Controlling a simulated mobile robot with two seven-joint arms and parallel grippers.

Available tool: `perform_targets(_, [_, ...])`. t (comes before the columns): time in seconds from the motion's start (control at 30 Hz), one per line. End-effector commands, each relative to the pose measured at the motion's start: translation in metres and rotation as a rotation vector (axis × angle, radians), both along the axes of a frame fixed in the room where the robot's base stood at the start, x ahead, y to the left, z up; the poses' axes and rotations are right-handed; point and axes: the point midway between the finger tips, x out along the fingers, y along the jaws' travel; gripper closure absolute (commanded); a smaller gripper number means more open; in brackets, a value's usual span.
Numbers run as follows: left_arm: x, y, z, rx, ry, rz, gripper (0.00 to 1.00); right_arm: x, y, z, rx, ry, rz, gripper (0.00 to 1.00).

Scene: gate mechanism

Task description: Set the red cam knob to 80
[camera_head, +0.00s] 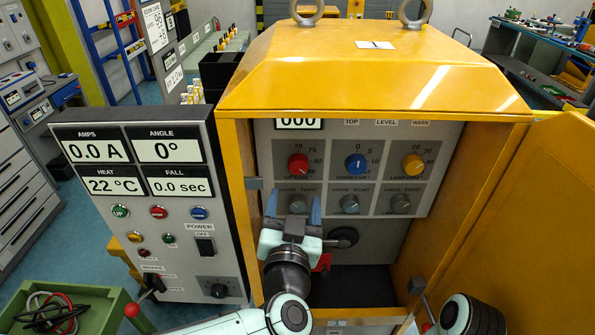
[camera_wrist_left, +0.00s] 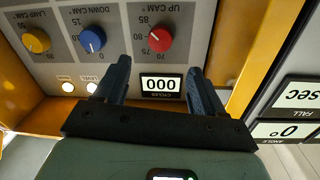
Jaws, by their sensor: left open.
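The red cam knob (camera_head: 298,164) is the left one in the upper row of the panel inside the yellow cabinet, under a scale with 70 and 75 at its top. I cannot read its exact setting. My left gripper (camera_head: 293,200) is open and empty. In the head view its blue fingers show below the red knob, in front of the lower-left grey lock knob (camera_head: 297,202), which they partly hide. In the left wrist view, which is upside down, the red knob (camera_wrist_left: 159,37) shows beyond the gap between the fingertips (camera_wrist_left: 156,68), apart from them. My right gripper is not in view.
Blue (camera_head: 356,163) and yellow (camera_head: 413,164) knobs sit right of the red one, with grey lock knobs below. The cycles display (camera_wrist_left: 161,86) reads 000. The cabinet's side walls and open yellow door (camera_head: 510,230) bound the space. A grey meter panel (camera_head: 160,250) stands left.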

Motion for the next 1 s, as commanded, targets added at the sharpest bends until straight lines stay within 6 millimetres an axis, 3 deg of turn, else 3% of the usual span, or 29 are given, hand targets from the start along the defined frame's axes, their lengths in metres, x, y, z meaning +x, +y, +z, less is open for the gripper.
perform_targets(0.2, [0.049, -0.003, 0.001, 0.003, -0.001, 0.002, 0.31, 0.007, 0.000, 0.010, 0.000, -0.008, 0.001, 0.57])
perform_targets(0.4, [0.080, -0.005, 0.001, 0.003, 0.000, 0.001, 0.31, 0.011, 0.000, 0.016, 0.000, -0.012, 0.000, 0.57])
perform_targets(0.6, [0.092, -0.006, 0.000, 0.002, 0.000, 0.000, 0.31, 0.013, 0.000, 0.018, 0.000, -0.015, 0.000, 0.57])
perform_targets(0.87, [0.093, -0.006, 0.000, 0.001, 0.000, -0.001, 0.31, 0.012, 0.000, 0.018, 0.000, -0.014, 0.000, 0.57])
perform_targets(1.0, [0.093, -0.006, 0.000, 0.001, 0.000, -0.001, 0.73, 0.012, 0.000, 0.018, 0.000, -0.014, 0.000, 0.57])
